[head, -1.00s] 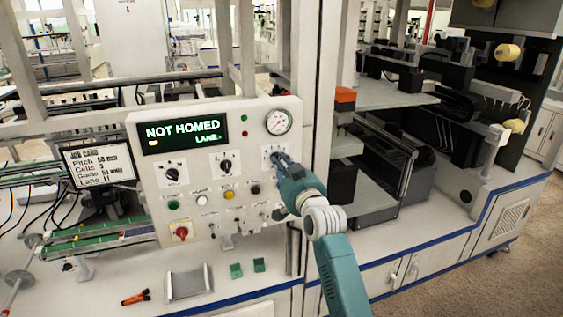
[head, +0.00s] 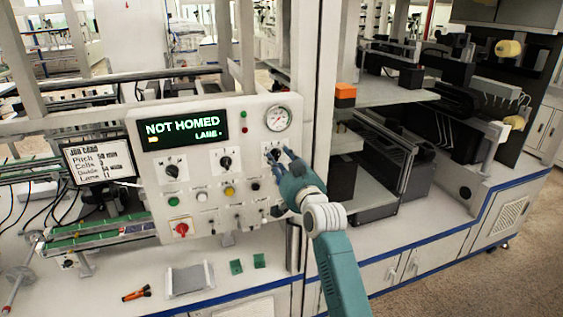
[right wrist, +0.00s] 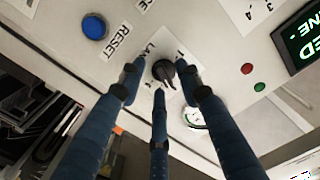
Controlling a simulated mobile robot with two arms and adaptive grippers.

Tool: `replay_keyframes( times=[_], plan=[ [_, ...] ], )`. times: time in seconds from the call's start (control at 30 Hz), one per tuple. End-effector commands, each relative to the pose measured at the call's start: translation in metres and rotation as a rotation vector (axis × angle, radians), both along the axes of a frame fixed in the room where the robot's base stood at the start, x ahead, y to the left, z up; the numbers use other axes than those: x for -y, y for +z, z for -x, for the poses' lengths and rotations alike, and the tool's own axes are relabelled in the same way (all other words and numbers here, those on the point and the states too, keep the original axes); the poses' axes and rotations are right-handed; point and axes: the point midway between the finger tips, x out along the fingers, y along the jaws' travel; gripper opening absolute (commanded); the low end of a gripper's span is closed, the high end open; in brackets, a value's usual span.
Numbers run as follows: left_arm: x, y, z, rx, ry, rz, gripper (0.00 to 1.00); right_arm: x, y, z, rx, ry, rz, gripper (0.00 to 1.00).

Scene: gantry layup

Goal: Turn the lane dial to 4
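The lane dial (head: 273,154) is a small black knob on a white label at the right of the white control panel (head: 150,215). In the right wrist view, the lane dial (right wrist: 162,71) shows between the fingertips, its pointer slanting down and right. My right gripper (head: 280,158) has its blue-grey fingers spread around the dial; gaps show beside the knob in the right wrist view (right wrist: 159,76). The number at the pointer is too small or hidden to read. The green display (head: 182,131) reads NOT HOMED, with LANE below. My left gripper is out of view.
Two other black dials (head: 172,171) (head: 225,163) sit left of the lane dial. A gauge (head: 278,118) is above it; buttons and switches are below. A blue RESET button (right wrist: 94,27) is near the fingers. A job card screen (head: 100,160) stands at the left.

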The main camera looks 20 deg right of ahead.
Motion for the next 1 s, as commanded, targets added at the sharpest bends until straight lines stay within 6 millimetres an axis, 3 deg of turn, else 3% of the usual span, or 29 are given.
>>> replay_keyframes(
  times=[0.17,0.5,0.7,1.0],
  plan=[
    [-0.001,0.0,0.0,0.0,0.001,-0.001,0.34,0.001,0.0,0.01,0.002,-0.001,0.0,0.34],
    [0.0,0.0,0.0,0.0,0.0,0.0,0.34,0.003,-0.001,0.079,0.0,-0.001,0.001,0.34],
    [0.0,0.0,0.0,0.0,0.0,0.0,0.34,0.004,-0.001,0.11,-0.001,-0.001,0.0,0.34],
    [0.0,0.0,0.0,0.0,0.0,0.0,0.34,0.004,0.0,0.12,-0.001,0.0,0.0,0.34]
  ],
)
